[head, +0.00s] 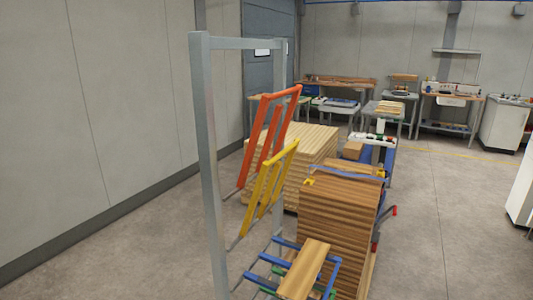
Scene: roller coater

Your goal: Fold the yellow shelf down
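The yellow shelf (268,186) is a bar frame on the grey metal rack (204,130) in the middle of the head view. It is folded up and leans steeply, with its top edge toward the upper right. The orange-red shelf (270,135) above it is also folded up. Below, a blue shelf (285,243) is folded down and lies level, with a wooden board (304,270) on it. My gripper is not in view.
A tall stack of brown boards (338,215) stands right behind the rack, and a pale wood stack (312,150) beyond it. Workbenches (335,82) line the back wall. Open floor (440,230) lies to the right, and more floor (120,245) to the left.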

